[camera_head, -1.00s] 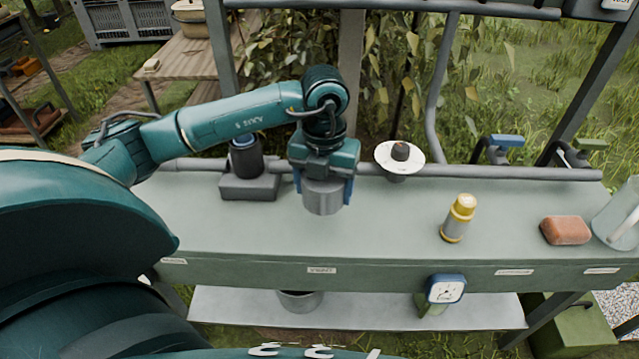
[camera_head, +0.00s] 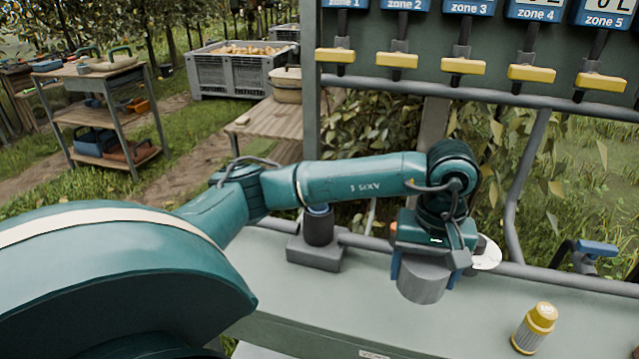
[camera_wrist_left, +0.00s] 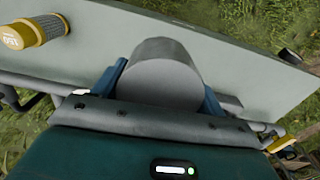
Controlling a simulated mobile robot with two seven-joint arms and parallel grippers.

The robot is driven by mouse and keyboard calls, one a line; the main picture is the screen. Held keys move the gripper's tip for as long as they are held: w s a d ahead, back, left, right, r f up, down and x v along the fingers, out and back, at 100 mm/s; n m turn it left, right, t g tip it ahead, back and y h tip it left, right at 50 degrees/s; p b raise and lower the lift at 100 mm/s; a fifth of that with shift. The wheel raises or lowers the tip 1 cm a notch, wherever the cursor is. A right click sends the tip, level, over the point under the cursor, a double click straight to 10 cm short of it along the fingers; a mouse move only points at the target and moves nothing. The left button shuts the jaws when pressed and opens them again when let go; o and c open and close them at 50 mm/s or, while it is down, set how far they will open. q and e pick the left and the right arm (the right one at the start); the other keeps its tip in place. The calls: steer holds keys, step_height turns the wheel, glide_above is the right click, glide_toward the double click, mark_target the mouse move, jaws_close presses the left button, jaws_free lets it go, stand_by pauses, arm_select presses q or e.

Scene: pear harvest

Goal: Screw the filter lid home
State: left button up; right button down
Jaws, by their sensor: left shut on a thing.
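My left gripper (camera_head: 425,268) is shut on a smooth grey cylinder (camera_head: 422,289), which may be the filter lid. The cylinder is held over the bench; I cannot tell whether it touches the top. In the left wrist view the cylinder (camera_wrist_left: 160,78) sits between the blue fingers. To the left, a black cylinder with a blue top (camera_head: 318,226) stands upright in a grey block (camera_head: 314,254), apart from the gripper. A white disc (camera_head: 487,254) is partly hidden behind the gripper. My right gripper is not in view.
A yellow-capped canister (camera_head: 535,328) stands at the right of the pale bench (camera_head: 330,298); it also shows in the wrist view (camera_wrist_left: 33,31). Yellow-handled zone valves (camera_head: 463,66) hang on a board above. A rail (camera_head: 520,268) runs along the bench's back edge. The bench between block and gripper is clear.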

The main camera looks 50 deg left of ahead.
arm_select(q)
steer(key=m, duration=0.4)
steer(key=d+m, duration=0.1)
steer(key=m, duration=0.1)
steer(key=shift+r+m, duration=0.4)
